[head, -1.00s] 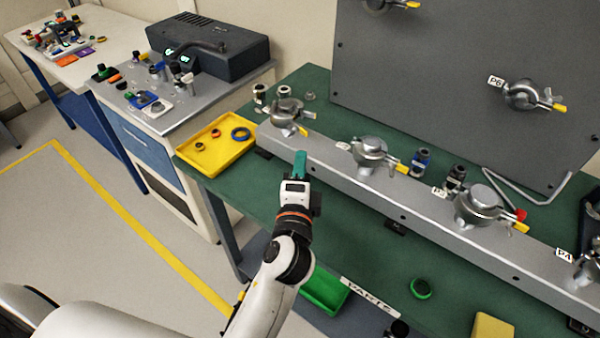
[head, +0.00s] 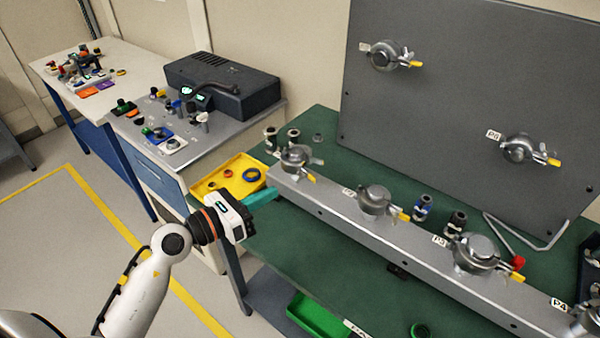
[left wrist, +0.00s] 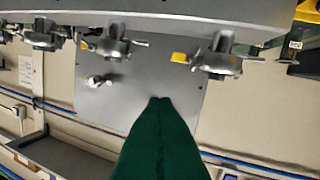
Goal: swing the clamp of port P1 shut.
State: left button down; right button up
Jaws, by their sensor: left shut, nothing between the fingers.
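Port P1 (head: 297,158) is the leftmost metal port on the long grey rail. Its clamp shows a yellow-tipped handle (head: 311,178) hanging at the front and a silver wing-shaped part (head: 317,160) sticking out to the right. I cannot tell how far its clamp stands open. My left gripper (head: 272,191) is shut and empty, its teal fingers pointing right, just in front of the rail's left end and apart from the port. In the left wrist view its green fingers (left wrist: 160,104) point toward the clamps, apart from them. My right gripper is not in view.
Ports P2 (head: 374,200) and P3 (head: 475,254) follow along the rail (head: 345,212). A yellow tray (head: 204,188) with rings lies left of my gripper. Black-and-silver fittings (head: 271,137) stand behind P1. A grey panel (head: 450,100) with more ports rises behind the green bench.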

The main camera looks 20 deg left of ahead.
pick_arm(q)
jog(key=a+f+m+g+y, duration=0.1)
jog(key=a+m+g, duration=0.1)
jog(key=a, duration=0.1)
jog(key=p, duration=0.5)
send_near(311, 179)
jog(key=shift+g, duration=0.4)
jog(key=x, duration=0.6)
jog(key=shift+w+d+r, duration=0.15)
jog(key=shift+w+r, duration=0.1)
jog(key=shift+w, duration=0.1)
